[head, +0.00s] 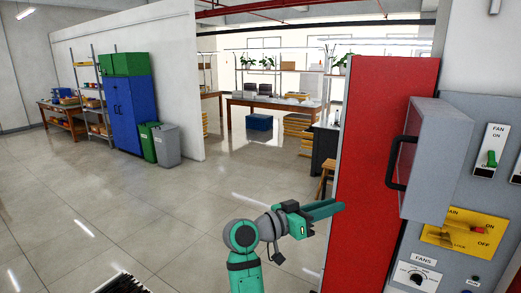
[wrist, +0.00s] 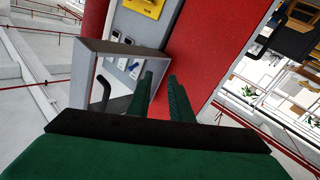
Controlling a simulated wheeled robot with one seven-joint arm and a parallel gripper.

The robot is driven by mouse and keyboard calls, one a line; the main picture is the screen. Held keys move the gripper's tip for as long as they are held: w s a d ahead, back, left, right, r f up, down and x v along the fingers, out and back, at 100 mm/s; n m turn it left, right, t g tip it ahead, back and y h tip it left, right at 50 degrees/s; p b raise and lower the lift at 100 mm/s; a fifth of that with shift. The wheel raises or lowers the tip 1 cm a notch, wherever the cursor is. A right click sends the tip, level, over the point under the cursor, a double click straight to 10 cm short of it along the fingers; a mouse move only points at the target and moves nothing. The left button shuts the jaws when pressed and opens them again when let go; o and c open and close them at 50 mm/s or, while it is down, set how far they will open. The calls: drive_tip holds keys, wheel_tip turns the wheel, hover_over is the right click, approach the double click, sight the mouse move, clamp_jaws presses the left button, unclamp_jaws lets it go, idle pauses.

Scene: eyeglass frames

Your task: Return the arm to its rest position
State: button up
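My green arm rises from the bottom of the head view and bends right. My gripper (head: 328,210) points right, toward the red cabinet side (head: 378,150), in front of it in the picture. I cannot tell the exact gap to the cabinet. In the wrist view my gripper (wrist: 161,82) shows two dark green fingers standing apart with nothing between them. It is open and empty.
A grey cover with a black handle (head: 399,160) juts from the control panel (head: 455,200), above and right of my gripper. The panel has a yellow switch plate (head: 458,232) and a dial (head: 416,277). The tiled floor (head: 150,200) to the left is clear; bins (head: 166,145) stand farther back.

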drive_tip(key=s+a+f+n+t+y, duration=0.1)
drive_tip(key=a+f+n+t+y, duration=0.25)
drive_tip(key=f, duration=0.85)
drive_tip(key=s+a+f+n+t+y, duration=0.1)
drive_tip(key=a+f+n+t+y, duration=0.2)
drive_tip(key=f, duration=0.9)
drive_tip(key=s+a+f+n+y, duration=0.2)
drive_tip(key=s+a+f, duration=0.1)
drive_tip(key=s+f, duration=0.4)
drive_tip(key=s+a+f+n+y, duration=0.3)
drive_tip(key=s+a+f, duration=0.15)
drive_tip(key=f, duration=0.45)
drive_tip(key=s+a+f+y, duration=0.2)
drive_tip(key=s, duration=0.8)
drive_tip(key=s+a+f+y, duration=0.2)
drive_tip(key=s+a+f, duration=0.1)
drive_tip(key=s, duration=0.7)
drive_tip(key=s+r, duration=0.4)
drive_tip(key=s, duration=0.4)
drive_tip(key=s+r+m+t+y, duration=0.1)
drive_tip(key=s+r, duration=0.3)
drive_tip(key=s, duration=0.4)
drive_tip(key=shift+s+r, duration=0.25)
drive_tip(key=shift+r, duration=0.1)
